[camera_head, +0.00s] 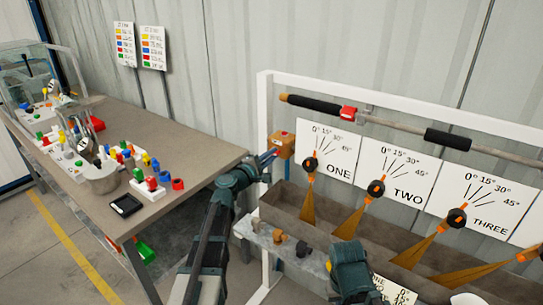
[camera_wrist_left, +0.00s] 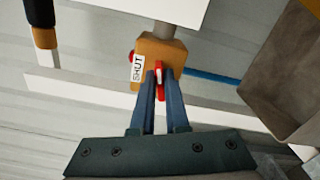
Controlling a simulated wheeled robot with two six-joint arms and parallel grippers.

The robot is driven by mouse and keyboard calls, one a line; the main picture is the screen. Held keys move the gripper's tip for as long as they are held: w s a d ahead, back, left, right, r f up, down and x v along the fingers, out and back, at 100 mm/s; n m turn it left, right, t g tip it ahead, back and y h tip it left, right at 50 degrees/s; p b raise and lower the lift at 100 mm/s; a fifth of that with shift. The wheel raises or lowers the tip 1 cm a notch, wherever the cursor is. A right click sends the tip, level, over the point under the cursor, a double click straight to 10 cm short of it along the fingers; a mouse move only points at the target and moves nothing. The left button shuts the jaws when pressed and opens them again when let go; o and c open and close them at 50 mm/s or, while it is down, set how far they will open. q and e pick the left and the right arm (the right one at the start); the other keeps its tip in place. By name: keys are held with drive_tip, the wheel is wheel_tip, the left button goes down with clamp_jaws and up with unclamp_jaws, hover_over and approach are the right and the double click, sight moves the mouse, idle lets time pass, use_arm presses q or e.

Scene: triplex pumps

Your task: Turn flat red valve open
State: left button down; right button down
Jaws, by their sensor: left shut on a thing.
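The flat red valve handle (camera_wrist_left: 159,80) sits on the face of an orange-brown valve box (camera_wrist_left: 160,53) in the left wrist view. A white label on the box reads "SHUT". My left gripper (camera_wrist_left: 160,77) is shut on the red handle, with a blue finger on each side of it. In the head view the valve box (camera_head: 284,146) is at the left end of the white frame, and my left gripper (camera_head: 271,155) reaches it from the left. The handle is hidden there. Part of my right arm shows at the bottom, but its fingers do not.
A table (camera_head: 205,155) with colored parts and a metal pot (camera_head: 101,178) stands at left. A trough (camera_head: 310,218) with dials and numbered angle signs runs to the right of the valve. A pipe with black grips and a red fitting (camera_head: 348,112) runs above.

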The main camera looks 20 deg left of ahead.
use_arm(q)
drive_tip(key=shift+m, duration=1.7)
drive_tip(key=shift+f+m, duration=0.1)
drive_tip(key=shift+m, duration=0.2)
drive_tip(key=c, duration=0.9)
unclamp_jaws()
drive_tip(key=shift+s, duration=0.1)
drive_tip(key=v, duration=1.3)
drive_tip(key=shift+s+a, duration=0.1)
drive_tip(key=shift+s, duration=0.2)
